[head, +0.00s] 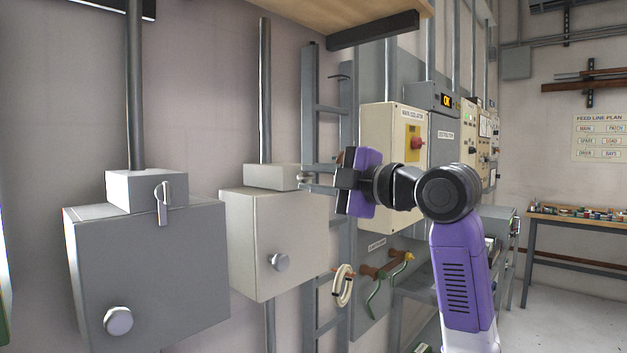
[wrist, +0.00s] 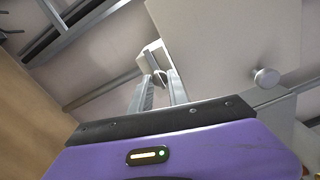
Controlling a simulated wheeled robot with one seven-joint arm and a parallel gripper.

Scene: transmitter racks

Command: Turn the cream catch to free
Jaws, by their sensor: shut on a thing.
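The cream box (head: 278,240) hangs on the wall with a round knob on its front and a small cream housing (head: 272,176) on top. My gripper (head: 306,180) reaches in from the right to the front of that housing, fingers pointing left. In the wrist view, the two fingers of my gripper (wrist: 160,84) are shut on the cream catch (wrist: 159,77), a small part at the housing (wrist: 150,62). The fingers hide most of the catch, so its turn angle cannot be told.
A grey box (head: 150,270) with its own catch (head: 162,203) and knob hangs to the left. A wooden shelf (head: 350,18) is above. A metal ladder-like rack (head: 312,130) and a cable coil (head: 342,286) stand behind my gripper. Cabinets line the wall to the right.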

